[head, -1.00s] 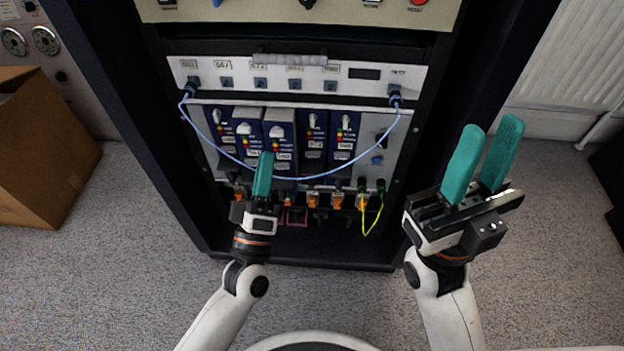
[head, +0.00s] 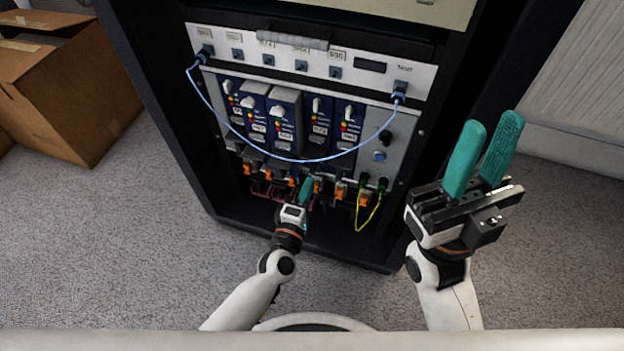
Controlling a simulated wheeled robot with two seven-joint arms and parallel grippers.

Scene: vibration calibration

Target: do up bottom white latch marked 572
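A row of blue modules sits in the rack, each with a white latch near its top; the third module (head: 285,138) stands out further than its neighbours. White latches show on the third module (head: 278,111), the fourth (head: 318,105) and the fifth (head: 350,108). Small white labels lie lower on the modules, too small to read 572 surely. Bottom latches cannot be made out. My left gripper (head: 306,189) is below the modules, before the orange plugs, seen edge-on, so its opening is unclear. My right gripper (head: 488,150) is open and empty, right of the rack.
A blue cable (head: 290,159) hangs in a loop across the modules. Orange plugs (head: 340,190) and a yellow cable (head: 368,214) are below them. A white panel (head: 305,66) with sockets is above. The black rack frame (head: 180,130) bounds both sides. A cardboard box (head: 60,95) stands left.

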